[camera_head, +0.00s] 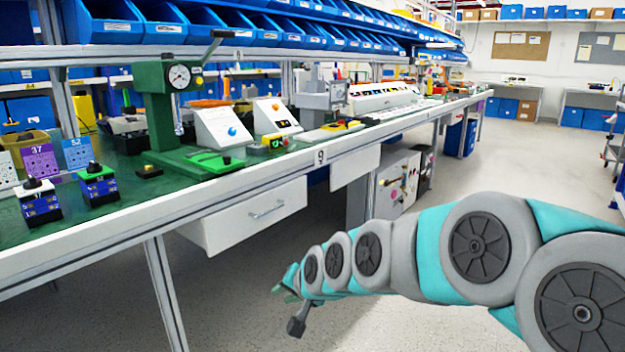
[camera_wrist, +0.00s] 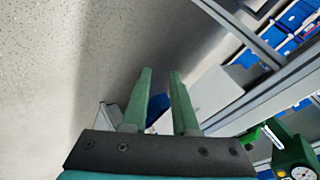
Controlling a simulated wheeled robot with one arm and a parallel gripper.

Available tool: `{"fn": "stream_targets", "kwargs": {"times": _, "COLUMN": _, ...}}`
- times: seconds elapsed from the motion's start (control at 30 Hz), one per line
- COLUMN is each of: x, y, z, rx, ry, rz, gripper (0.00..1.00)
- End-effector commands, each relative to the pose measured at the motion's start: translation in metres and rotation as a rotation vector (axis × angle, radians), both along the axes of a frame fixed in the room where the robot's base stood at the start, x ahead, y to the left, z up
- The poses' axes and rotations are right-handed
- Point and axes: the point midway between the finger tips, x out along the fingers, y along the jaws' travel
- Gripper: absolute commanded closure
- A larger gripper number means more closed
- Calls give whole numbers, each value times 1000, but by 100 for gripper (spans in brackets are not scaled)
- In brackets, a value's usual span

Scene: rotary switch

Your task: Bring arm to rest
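My arm reaches out from the right of the head view over the floor, beside the workbench (camera_head: 150,219). My gripper (camera_head: 284,284) is at its far end, below bench height and in front of the drawer side, clear of the bench. In the wrist view my gripper (camera_wrist: 160,72) shows two green fingers apart with nothing between them. Two rotary switches stand on the bench at the far left: one with a white top (camera_head: 40,203) and one with a green top (camera_head: 97,186), each with a black knob. My gripper is well away from both.
A green press (camera_head: 153,108) and white control boxes (camera_head: 222,124) stand on the bench. A white drawer (camera_head: 250,214) hangs under it, and a white cabinet (camera_head: 398,184) stands below farther back. Blue bins (camera_head: 230,27) line the shelves above. The floor aisle (camera_head: 520,165) is open.

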Motion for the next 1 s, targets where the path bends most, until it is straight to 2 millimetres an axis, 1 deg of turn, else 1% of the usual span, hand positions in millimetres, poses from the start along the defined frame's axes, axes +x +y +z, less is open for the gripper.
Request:
{"fn": "stream_targets", "kwargs": {"times": 0.03, "x": -26, "y": -21, "z": -1, "rx": -74, "ry": 37, "rz": 34, "gripper": 73}}
{"fn": "stream_targets", "kwargs": {"times": 0.07, "x": -43, "y": -33, "z": -6, "rx": -117, "ry": 66, "rz": 58, "gripper": 73}}
{"fn": "stream_targets", "kwargs": {"times": 0.1, "x": -65, "y": -48, "z": -11, "rx": -174, "ry": 109, "rz": 90, "gripper": 73}}
{"fn": "stream_targets", "kwargs": {"times": 0.17, "x": -98, "y": -73, "z": -17, "rx": -252, "ry": 168, "rz": 129, "gripper": 73}}
{"fn": "stream_targets", "kwargs": {"times": 0.2, "x": -121, "y": -88, "z": -22, "rx": -299, "ry": 216, "rz": 156, "gripper": 73}}
{"fn": "stream_targets", "kwargs": {"times": 0.27, "x": -156, "y": -111, "z": -28, "rx": -363, "ry": 284, "rz": 191, "gripper": 73}}
{"fn": "stream_targets", "kwargs": {"times": 0.3, "x": -179, "y": -126, "z": -31, "rx": -402, "ry": 336, "rz": 213, "gripper": 73}}
{"fn": "stream_targets", "kwargs": {"times": 0.37, "x": -213, "y": -147, "z": -33, "rx": -449, "ry": 405, "rz": 242, "gripper": 73}}
{"fn": "stream_targets", "kwargs": {"times": 0.4, "x": -235, "y": -159, "z": -35, "rx": -476, "ry": 452, "rz": 259, "gripper": 73}}
{"fn": "stream_targets", "kwargs": {"times": 0.5, "x": -284, "y": -183, "z": -36, "rx": -521, "ry": 560, "rz": 294, "gripper": 73}}
{"fn": "stream_targets", "kwargs": {"times": 0.6, "x": -320, "y": -198, "z": -36, "rx": -543, "ry": 642, "rz": 318, "gripper": 73}}
{"fn": "stream_targets", "kwargs": {"times": 0.7, "x": -342, "y": -205, "z": -36, "rx": -550, "ry": 691, "rz": 334, "gripper": 73}}
{"fn": "stream_targets", "kwargs": {"times": 0.73, "x": -345, "y": -206, "z": -35, "rx": -551, "ry": 699, "rz": 336, "gripper": 73}}
{"fn": "stream_targets", "kwargs": {"times": 0.8, "x": -348, "y": -207, "z": -35, "rx": -552, "ry": 704, "rz": 339, "gripper": 73}}
{"fn": "stream_targets", "kwargs": {"times": 1.0, "x": -348, "y": -207, "z": -35, "rx": -552, "ry": 704, "rz": 339, "gripper": 73}}
